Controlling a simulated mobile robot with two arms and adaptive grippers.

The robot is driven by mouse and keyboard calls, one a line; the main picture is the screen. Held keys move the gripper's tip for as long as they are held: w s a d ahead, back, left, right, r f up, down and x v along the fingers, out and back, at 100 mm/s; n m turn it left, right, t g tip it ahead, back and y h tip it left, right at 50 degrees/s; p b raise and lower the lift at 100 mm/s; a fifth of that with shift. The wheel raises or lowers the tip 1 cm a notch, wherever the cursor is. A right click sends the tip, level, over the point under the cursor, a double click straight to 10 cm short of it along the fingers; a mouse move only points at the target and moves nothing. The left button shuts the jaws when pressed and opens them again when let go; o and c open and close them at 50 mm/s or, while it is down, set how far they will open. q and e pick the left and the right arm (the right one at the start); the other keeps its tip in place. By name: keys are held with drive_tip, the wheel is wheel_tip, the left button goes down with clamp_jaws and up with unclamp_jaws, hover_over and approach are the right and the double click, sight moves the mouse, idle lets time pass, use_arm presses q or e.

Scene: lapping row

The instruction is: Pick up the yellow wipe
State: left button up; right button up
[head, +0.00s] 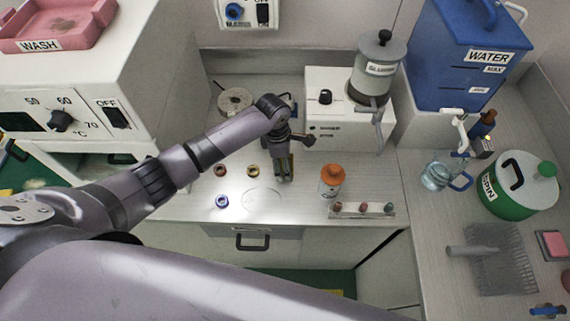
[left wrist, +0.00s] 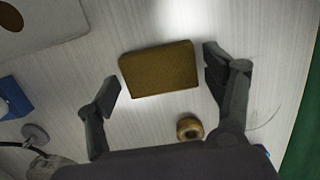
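The yellow wipe (left wrist: 160,69) is a flat, dull yellow-brown rectangle on the pale worktop in the left wrist view. My left gripper (left wrist: 161,75) is open there, with one finger on each side of the wipe and gaps showing on both sides. Neither finger visibly grips it. In the head view my left gripper (head: 285,174) points down at the worktop between the small rings and the orange-capped bottle, and largely hides the wipe. My right gripper is not in view.
A brass ring (left wrist: 190,128) lies close to the wipe. A blue ring (head: 222,201) and a dark red ring (head: 220,171) lie left. An orange-capped bottle (head: 331,182) and a rack (head: 362,212) stand right. A white machine (head: 340,130) stands behind.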

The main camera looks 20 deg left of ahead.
use_arm(q)
drive_tip(key=c, duration=0.6)
drive_tip(key=shift+r, duration=0.15)
wheel_tip(320, 180, up, 20)
drive_tip(key=shift+f+b, duration=0.1)
drive_tip(key=shift+b, duration=0.5)
